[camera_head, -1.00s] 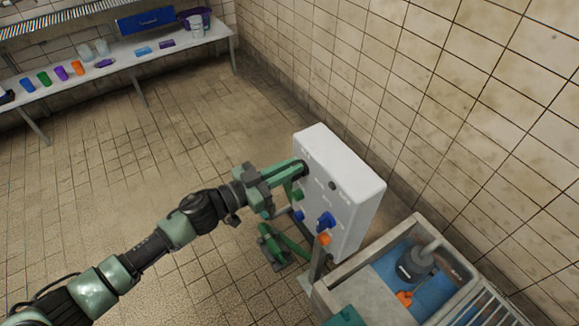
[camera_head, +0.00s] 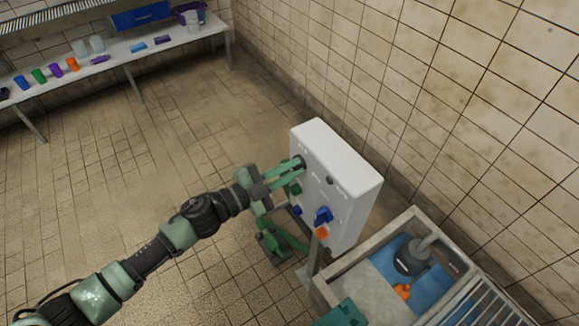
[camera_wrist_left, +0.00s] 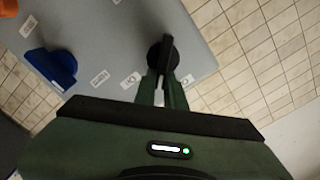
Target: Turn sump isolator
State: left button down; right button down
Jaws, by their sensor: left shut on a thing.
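A white-grey control box (camera_head: 345,185) stands on a post near the tiled wall, with several knobs on its face. My left gripper (camera_head: 300,163) reaches the upper left of that face. In the left wrist view, its two fingers (camera_wrist_left: 162,88) are shut on a black rotary handle (camera_wrist_left: 166,50), whose grip bar stands roughly upright in the picture. The black handle (camera_head: 303,160) is mostly hidden by the fingers in the head view. Small labels on the face are too blurred to read, so I cannot tell which one names the sump isolator. My right gripper is not in view.
A blue handle (camera_head: 323,215) and an orange knob (camera_head: 321,233) sit lower on the box. A concrete basin (camera_head: 345,292) holding a dark pump (camera_head: 412,257) stands to the right. A white bench (camera_head: 115,55) with cups is at the far left.

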pick_arm(q)
jog(key=m, duration=0.1)
jog(key=m+b, duration=0.1)
jog(key=m, duration=0.1)
jog(key=f+m, duration=0.1)
jog(key=shift+s+d+m, duration=0.15)
jog(key=shift+s+m, duration=0.1)
jog(key=shift+m, duration=0.05)
jog(key=shift+f+m+b, duration=0.2)
jog(key=shift+m+b, duration=0.25)
jog(key=shift+m, duration=0.5)
jog(key=shift+f+m+b, duration=0.2)
jog(key=shift+m+b, duration=0.25)
jog(key=shift+m, duration=0.5)
jog(key=c, duration=1.5)
grip_release()
jog(key=shift+s, duration=0.1)
jog(key=v, duration=0.7)
jog(key=shift+s+a+b, duration=0.2)
jog(key=shift+a+b, duration=0.1)
jog(key=shift+f, duration=0.1)
